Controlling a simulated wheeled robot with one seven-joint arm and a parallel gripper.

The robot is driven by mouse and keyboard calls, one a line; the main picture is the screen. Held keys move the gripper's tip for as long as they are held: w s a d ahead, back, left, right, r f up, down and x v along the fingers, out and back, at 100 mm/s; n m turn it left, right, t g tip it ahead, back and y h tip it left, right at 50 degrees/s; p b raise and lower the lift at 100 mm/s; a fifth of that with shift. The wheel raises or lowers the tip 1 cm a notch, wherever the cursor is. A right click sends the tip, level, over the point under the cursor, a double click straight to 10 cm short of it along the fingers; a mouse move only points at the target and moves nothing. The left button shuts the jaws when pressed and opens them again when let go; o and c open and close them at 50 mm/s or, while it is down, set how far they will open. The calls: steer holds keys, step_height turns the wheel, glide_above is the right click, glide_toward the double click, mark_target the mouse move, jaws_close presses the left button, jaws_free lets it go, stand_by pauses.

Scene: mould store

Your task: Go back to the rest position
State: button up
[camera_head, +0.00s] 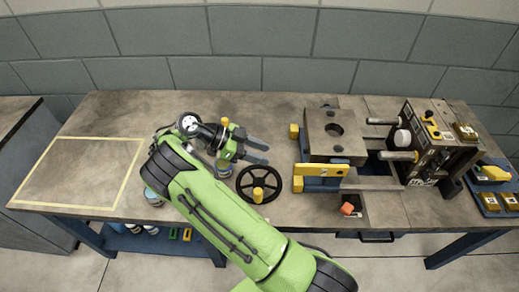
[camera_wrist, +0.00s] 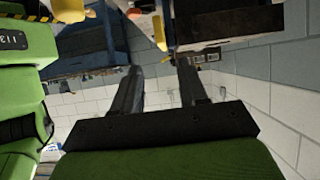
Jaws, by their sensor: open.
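My green arm reaches over the wooden workbench (camera_head: 120,120) from the front. My gripper (camera_head: 262,151) is above the bench, left of the mould block, with its two dark fingers pointing right. In the wrist view the fingers (camera_wrist: 158,88) stand apart with nothing between them. The gripper is open and empty.
A steel mould block (camera_head: 318,148) with a hole stands right of my gripper, with a yellow clamp bar (camera_head: 318,171) in front. A mould half with pins (camera_head: 428,135) and a blue tray (camera_head: 486,202) stand farther right. A taped rectangle (camera_head: 62,204) at left is empty.

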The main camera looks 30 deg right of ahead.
steer(key=s+r+n+t+y+p, duration=0.2)
steer(key=s+r+n+t+y, duration=0.5)
steer(key=r+n, duration=0.6)
steer(key=s+a+r+n+t+y, duration=0.1)
steer(key=s+a+r+n+t, duration=0.1)
steer(key=s+a+n, duration=0.2)
steer(key=s+a+r+n+t+y+p, duration=0.1)
steer(key=s+a+n, duration=0.4)
steer(key=s, duration=0.5)
step_height(320, 180, up, 3)
steer(key=shift+s+a+f+n+t+y, duration=0.15)
steer(key=shift+s+a+n+t+y, duration=0.1)
steer(key=shift+n+t+y, duration=0.7)
